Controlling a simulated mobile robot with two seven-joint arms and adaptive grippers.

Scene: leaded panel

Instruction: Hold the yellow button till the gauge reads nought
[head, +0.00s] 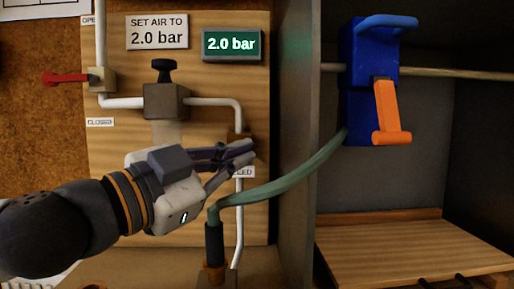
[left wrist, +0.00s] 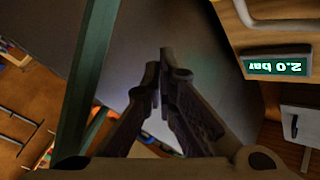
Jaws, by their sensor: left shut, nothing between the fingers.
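The gauge (head: 232,44) is a green display reading 2.0 bar, and it also shows upside down in the left wrist view (left wrist: 276,66). My left gripper (head: 250,151) is shut and empty, its fingertips at the right side of the wooden panel, over the pipe and just above a partly covered label ending in "EED". A small brownish-yellow patch (head: 238,136) shows behind the fingers; I cannot tell whether it is the yellow button or whether the fingers touch it. The shut fingers also show in the left wrist view (left wrist: 165,62). My right gripper is not in view.
A green hose (head: 290,184) curves from a bottom fitting to a blue tool with an orange lever (head: 388,110) on a rail. A grey divider (head: 298,90) stands right of the panel (head: 205,85). A red lever (head: 64,79) and black knob (head: 164,68) are on the left.

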